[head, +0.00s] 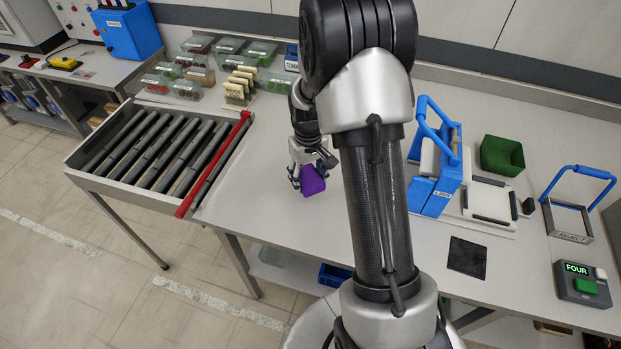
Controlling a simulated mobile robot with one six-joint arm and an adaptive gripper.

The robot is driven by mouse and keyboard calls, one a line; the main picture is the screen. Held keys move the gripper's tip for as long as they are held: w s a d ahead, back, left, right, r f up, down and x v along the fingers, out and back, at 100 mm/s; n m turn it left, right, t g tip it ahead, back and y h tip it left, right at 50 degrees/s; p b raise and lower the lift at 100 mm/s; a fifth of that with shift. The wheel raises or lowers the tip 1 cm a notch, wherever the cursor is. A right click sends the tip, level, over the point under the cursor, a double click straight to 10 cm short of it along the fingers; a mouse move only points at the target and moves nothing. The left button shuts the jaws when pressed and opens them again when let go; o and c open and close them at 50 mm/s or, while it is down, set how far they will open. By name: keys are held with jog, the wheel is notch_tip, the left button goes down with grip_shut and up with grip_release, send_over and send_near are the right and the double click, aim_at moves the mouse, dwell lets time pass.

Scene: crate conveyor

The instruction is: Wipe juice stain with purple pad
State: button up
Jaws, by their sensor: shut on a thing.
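The purple pad (312,181) is held between the fingers of my gripper (308,170), over the white table near the conveyor's right side. My gripper is shut on the pad. I cannot tell whether the pad touches the table top. No juice stain shows on the visible table; the surface under the pad and behind my arm is hidden.
A roller conveyor (150,150) with a red bar (212,166) stands at the left. Clear punnets (186,90) stand at the back. At the right are a blue-handled device (437,190), a green crate (502,156), a black mat (466,257) and a button box (583,287).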

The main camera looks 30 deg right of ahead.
jog(key=shift+r+p, duration=1)
jog(key=shift+r, duration=0.7)
